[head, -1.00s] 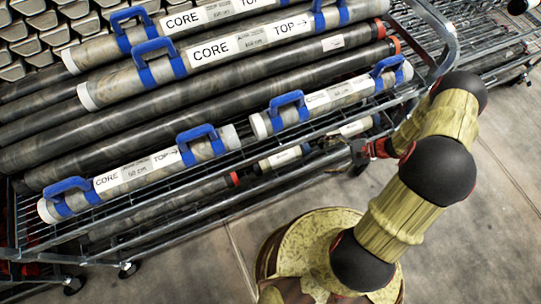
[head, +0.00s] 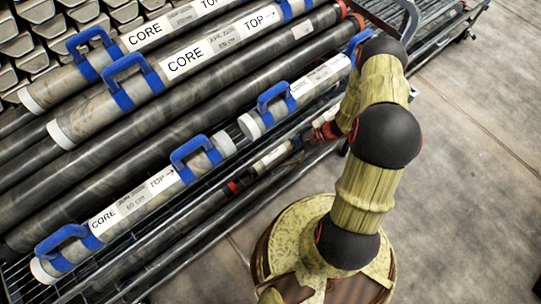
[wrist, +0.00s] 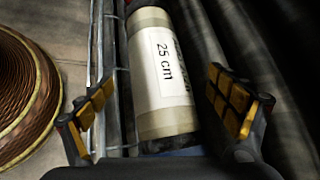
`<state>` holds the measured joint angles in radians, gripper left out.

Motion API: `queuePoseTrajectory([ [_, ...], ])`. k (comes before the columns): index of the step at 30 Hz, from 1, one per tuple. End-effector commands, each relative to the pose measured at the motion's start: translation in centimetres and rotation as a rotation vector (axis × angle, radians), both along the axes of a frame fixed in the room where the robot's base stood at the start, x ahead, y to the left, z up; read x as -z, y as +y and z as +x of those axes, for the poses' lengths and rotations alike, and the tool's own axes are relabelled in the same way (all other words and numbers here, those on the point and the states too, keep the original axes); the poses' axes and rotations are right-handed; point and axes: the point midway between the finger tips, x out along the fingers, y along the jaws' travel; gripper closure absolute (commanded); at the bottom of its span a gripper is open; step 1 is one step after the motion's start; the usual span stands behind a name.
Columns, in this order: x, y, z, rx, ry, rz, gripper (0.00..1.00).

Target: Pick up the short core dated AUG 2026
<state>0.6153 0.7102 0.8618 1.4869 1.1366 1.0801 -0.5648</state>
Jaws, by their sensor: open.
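A short pale core (wrist: 163,75) with a white label reading "25 cm" lies between the fingers in the wrist view. Its date is not readable. My gripper (wrist: 166,102) is open, with one orange-padded finger on each side of the core and visible gaps to both. In the head view a short core with a white label (head: 272,157) lies on the lower level of the rack, left of my arm's end. I cannot tell whether it is the same core. My arm hides the fingers and part of the lower level there.
Longer cores with blue handles, including a 60 cm one (head: 135,200) and a larger one (head: 190,65), lie on the rack above. Dark pipes run beside them. A wire rail (wrist: 108,70) runs left of the core in the wrist view. Open floor (head: 470,180) lies right.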

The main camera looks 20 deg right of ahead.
Motion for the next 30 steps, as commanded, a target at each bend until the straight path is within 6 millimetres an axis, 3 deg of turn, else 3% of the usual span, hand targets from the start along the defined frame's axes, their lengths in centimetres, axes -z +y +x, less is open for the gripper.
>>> queuePoseTrajectory([
  [4,0.74,1.10,0.20,-0.001,0.001,-0.001,0.10],
  [12,0.70,1.21,0.25,0.001,0.000,-0.001,0.11],
  [30,0.72,1.19,0.25,0.001,0.001,-0.001,0.45],
])
